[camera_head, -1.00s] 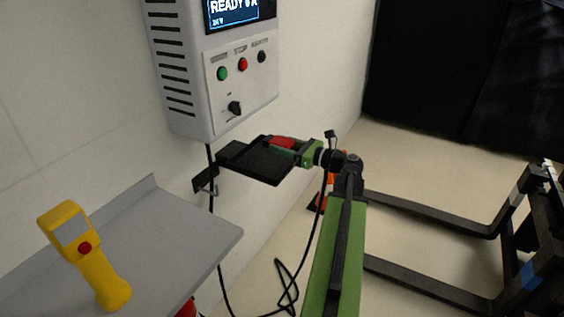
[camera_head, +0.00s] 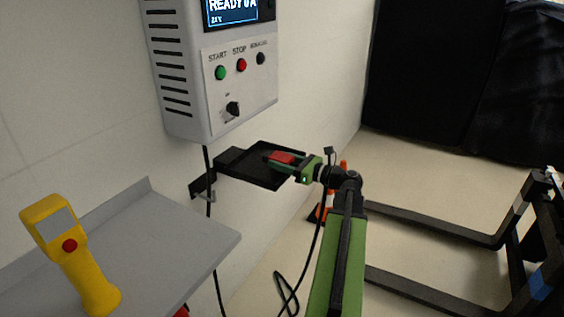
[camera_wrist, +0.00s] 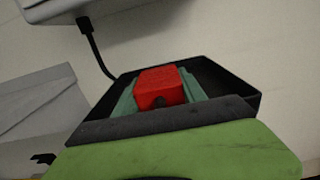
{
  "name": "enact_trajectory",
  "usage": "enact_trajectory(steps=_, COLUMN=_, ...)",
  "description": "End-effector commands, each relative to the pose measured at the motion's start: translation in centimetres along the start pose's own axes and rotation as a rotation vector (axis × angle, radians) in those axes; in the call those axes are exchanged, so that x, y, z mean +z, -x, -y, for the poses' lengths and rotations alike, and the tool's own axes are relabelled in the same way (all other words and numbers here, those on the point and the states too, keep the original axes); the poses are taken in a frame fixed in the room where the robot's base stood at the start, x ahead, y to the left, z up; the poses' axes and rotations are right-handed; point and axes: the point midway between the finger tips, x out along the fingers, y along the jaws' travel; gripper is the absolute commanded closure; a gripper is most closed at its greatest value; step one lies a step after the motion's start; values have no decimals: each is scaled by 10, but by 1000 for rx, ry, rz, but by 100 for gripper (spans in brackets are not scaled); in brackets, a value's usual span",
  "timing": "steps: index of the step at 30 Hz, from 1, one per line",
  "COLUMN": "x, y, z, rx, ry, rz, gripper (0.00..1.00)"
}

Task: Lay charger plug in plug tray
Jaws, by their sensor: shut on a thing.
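The charger plug is a red block (camera_head: 281,157) between the fingers of my green gripper (camera_head: 284,161). In the wrist view the plug (camera_wrist: 160,87) shows between the two green fingers (camera_wrist: 160,96), with a dark round spot on its near face. The gripper is shut on it. The plug tray (camera_head: 241,176) is a shallow black tray fixed at the wall below the grey control box. In the head view the plug and fingers overlap the tray's area. The tray's raised rim (camera_wrist: 238,84) surrounds them in the wrist view. Whether the plug touches the tray floor cannot be told.
The grey control box (camera_head: 182,80) hangs above the tray, with a black cable (camera_head: 208,225) running down beside it. A grey shelf (camera_head: 170,245) with a yellow handheld device (camera_head: 72,255) stands at the left. Black forks (camera_head: 430,220) lie at the right. Open floor shows behind.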

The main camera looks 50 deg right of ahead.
Motion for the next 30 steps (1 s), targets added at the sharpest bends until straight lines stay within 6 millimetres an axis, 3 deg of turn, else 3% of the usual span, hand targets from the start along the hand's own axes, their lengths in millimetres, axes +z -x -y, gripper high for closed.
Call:
enact_trajectory(steps=4, x=-8, y=0, z=-2, rx=5, ry=2, rz=-15, gripper=100)
enact_trajectory(steps=5, x=-8, y=1, z=-2, rx=5, ry=2, rz=-17, gripper=51)
enact_trajectory(steps=9, x=-9, y=1, z=-3, rx=7, ry=1, rz=-17, gripper=32)
enact_trajectory(steps=19, x=-8, y=1, z=-4, rx=8, ry=1, rz=-17, gripper=30)
enact_trajectory(steps=23, x=7, y=0, z=-3, rx=7, ry=1, rz=-17, gripper=30)
enact_trajectory(steps=30, x=5, y=59, z=-2, rx=1, ry=1, rz=-14, gripper=30)
